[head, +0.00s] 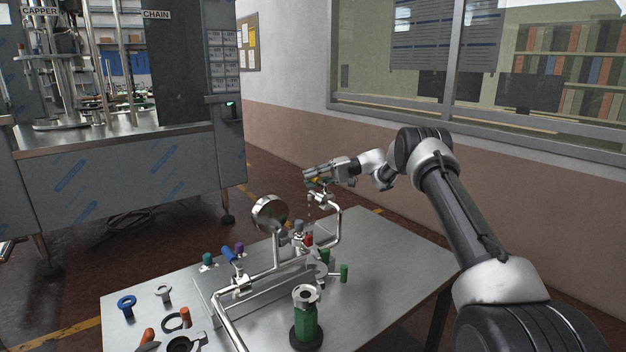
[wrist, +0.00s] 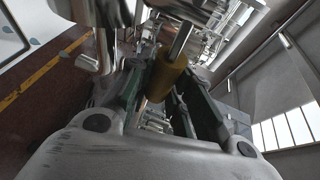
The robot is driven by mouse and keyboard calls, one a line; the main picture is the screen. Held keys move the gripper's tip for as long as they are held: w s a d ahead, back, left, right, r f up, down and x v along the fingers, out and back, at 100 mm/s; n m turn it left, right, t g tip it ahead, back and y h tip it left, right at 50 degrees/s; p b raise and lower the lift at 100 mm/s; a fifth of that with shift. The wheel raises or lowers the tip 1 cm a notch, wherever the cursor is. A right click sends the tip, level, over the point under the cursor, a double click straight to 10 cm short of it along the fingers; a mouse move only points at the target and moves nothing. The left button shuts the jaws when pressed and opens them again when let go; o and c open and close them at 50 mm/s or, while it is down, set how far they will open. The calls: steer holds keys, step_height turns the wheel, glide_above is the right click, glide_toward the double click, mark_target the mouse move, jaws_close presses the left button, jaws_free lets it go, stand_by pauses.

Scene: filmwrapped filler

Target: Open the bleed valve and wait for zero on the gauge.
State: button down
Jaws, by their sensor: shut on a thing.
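In the head view the gripper mostly hides that handle. The round gauge (head: 268,212) stands on the pipe to the left of the gripper. Its face is seen at a steep angle, so I cannot read the needle.
The steel bench (head: 393,240) carries bent pipe (head: 262,280), a blue-handled valve (head: 229,254), a green bottle-like part (head: 306,322) and loose fittings at the left front. The bench's right side is mostly clear. A capper machine (head: 120,182) stands behind left; a windowed wall (head: 290,130) is behind right.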

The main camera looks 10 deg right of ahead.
steer(key=shift+a, duration=0.1)
steer(key=c, duration=1.3)
jaws_free()
steer(key=d, duration=0.4)
steer(key=d+r, duration=0.1)
steer(key=d, duration=0.3)
steer(key=d+r, duration=0.1)
steer(key=d, duration=0.2)
steer(key=shift+w+d, duration=0.3)
steer(key=shift+d, duration=0.1)
